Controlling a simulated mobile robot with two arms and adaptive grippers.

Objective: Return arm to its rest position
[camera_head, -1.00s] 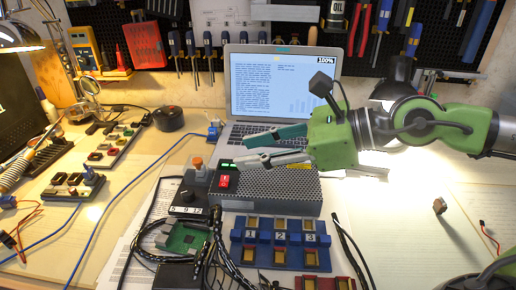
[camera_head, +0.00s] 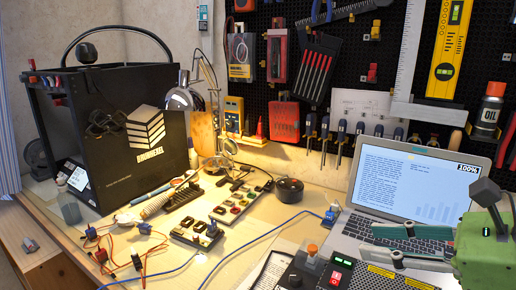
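My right gripper (camera_head: 370,241) comes in from the right edge in the head view, green with two long fingers pointing left. The fingers are apart, with nothing seen between them. It hangs in front of the laptop (camera_head: 416,188), covering part of its keyboard, and above the perforated power box (camera_head: 385,283). Most of the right arm is cut off by the frame's right edge. My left gripper is not in view.
A black 3D printer (camera_head: 130,140) stands at the left. Soldering tools, small boards (camera_head: 197,234) and wires lie mid-bench. A round black puck (camera_head: 289,190) sits near the wall. Tools hang on the pegboard (camera_head: 280,50). Some bench between them is clear.

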